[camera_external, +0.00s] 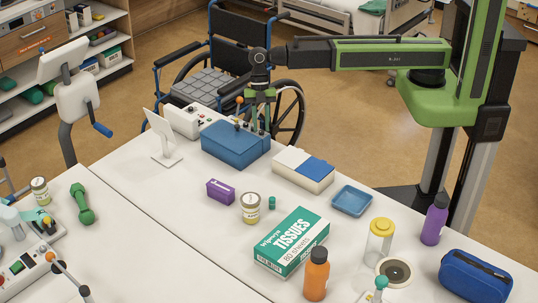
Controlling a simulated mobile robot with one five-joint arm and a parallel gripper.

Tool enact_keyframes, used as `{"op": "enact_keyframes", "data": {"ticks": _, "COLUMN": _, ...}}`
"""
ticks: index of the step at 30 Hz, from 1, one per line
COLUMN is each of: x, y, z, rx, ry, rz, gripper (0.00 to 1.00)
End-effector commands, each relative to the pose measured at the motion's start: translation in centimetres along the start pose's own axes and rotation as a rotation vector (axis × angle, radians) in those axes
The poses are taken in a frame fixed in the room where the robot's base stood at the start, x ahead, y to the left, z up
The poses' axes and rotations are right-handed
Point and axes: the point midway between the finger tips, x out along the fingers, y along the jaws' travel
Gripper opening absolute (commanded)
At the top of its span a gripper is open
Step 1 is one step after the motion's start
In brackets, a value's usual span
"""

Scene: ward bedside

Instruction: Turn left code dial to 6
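My gripper (260,120) points down at the back edge of a blue box (234,148) on the white table. The gripper is small in this view, and I cannot tell how far its fingers are apart or whether they touch anything. Small dark parts show around the fingers at the top rear of the box. I cannot make out the left code dial or any digits on it. A white control box (183,122) with small coloured knobs stands just left of the blue box.
A white stand (163,145), a white-and-blue box (302,169), a purple box (220,190), a jar (250,207) and a tissue box (292,242) stand nearby. A wheelchair (213,85) is behind the table. Bare tabletop lies in front of the blue box.

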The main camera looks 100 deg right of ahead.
Motion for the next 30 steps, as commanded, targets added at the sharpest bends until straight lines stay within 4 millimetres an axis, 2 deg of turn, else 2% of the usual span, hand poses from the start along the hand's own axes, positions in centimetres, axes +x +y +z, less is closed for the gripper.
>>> {"op": "enact_keyframes", "data": {"ticks": 9, "x": 0.33, "y": 0.0, "z": -0.03, "rx": 0.0, "ry": 0.0, "rz": 0.0, "gripper": 0.27}}
{"op": "enact_keyframes", "data": {"ticks": 16, "x": 0.33, "y": -0.01, "z": -0.02, "rx": 0.001, "ry": 0.0, "rz": 0.0, "gripper": 0.0}}
{"op": "enact_keyframes", "data": {"ticks": 30, "x": 0.34, "y": -0.18, "z": 0.0, "rx": 0.041, "ry": -0.001, "rz": 0.016, "gripper": 0.0}}
